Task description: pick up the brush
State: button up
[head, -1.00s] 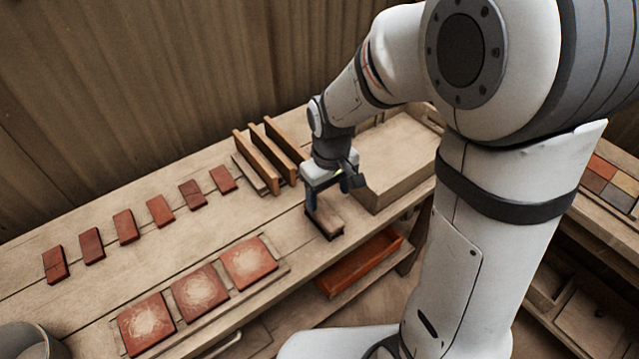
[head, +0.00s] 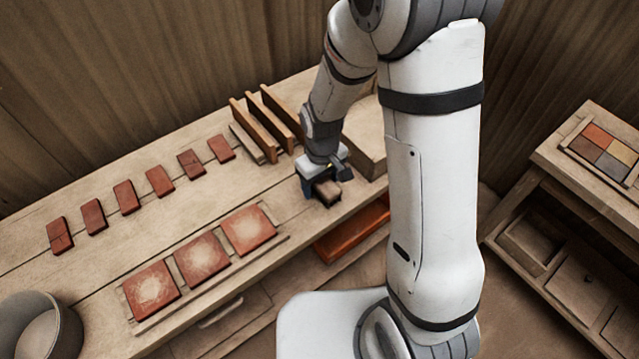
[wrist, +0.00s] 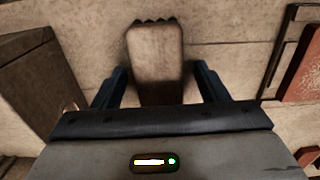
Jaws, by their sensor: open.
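The brush (head: 327,193) is a small wooden block with a dark bristled edge. It lies on the workbench near its front edge, right of the dusted tiles. In the wrist view the brush (wrist: 155,55) stands between the two blue fingers, with a gap on each side. My gripper (head: 318,190) is open and lowered around it. It also shows in the wrist view (wrist: 160,88). The brush's near end is hidden behind the gripper body.
Dusted square tiles (head: 201,259) lie left of the gripper, several small red tiles (head: 124,196) behind them. A wooden rack (head: 262,128) stands behind, a wooden block (head: 362,150) at right. An open red drawer (head: 350,232) is below. A round pot (head: 40,325) is front left.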

aim_at(321, 180)
jog(key=c, duration=1.1)
notch_tip(321, 180, up, 10)
jog(key=shift+r+b, duration=0.1)
jog(key=shift+b, duration=0.2)
